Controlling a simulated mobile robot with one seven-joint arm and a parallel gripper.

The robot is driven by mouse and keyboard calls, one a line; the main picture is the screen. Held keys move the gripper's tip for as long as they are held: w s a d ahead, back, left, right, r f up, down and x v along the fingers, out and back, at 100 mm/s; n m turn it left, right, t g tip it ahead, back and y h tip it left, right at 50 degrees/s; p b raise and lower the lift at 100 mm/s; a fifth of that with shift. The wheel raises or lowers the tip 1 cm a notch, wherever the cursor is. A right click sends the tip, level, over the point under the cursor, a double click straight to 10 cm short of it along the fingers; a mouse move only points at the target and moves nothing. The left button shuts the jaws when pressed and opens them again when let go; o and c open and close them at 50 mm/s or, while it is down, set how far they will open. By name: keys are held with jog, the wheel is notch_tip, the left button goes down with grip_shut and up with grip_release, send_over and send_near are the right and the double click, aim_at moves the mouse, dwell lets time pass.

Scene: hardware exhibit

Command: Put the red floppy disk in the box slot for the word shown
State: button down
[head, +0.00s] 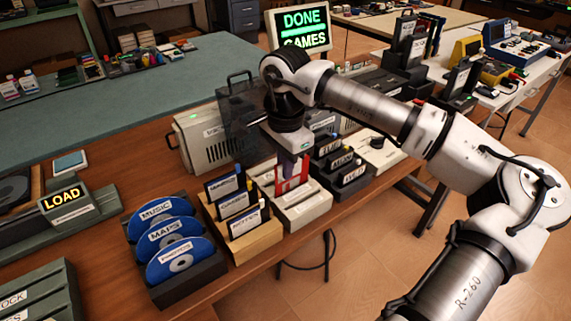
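The red floppy disk (291,177) stands upright at the cream slotted box (305,211), at one of its rear slots. Its lower edge is hidden, so how deep it sits cannot be told. My gripper (290,161) points down right above the disk, with its fingertips at the disk's top edge. Whether the fingers grip the disk or are just apart from it cannot be made out. The monitor (297,29) shows the words DONE and GAMES in green. The slot labels on the cream box are too small to read.
Left of the cream box are a wooden box (257,243) of dark disks and a dark rack (190,291) of blue discs labelled MUSIC, MAPS and another word. A black box (348,186) of cartridges stands at its right. A LOAD sign (66,197) is at left.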

jog(key=shift+f+b, duration=1.35)
jog(key=shift+f, duration=0.35)
jog(key=c, duration=1.6)
grip_release()
jog(key=shift+r, duration=0.1)
jog(key=shift+r+p, duration=2.5)
jog(key=shift+r, duration=1.5)
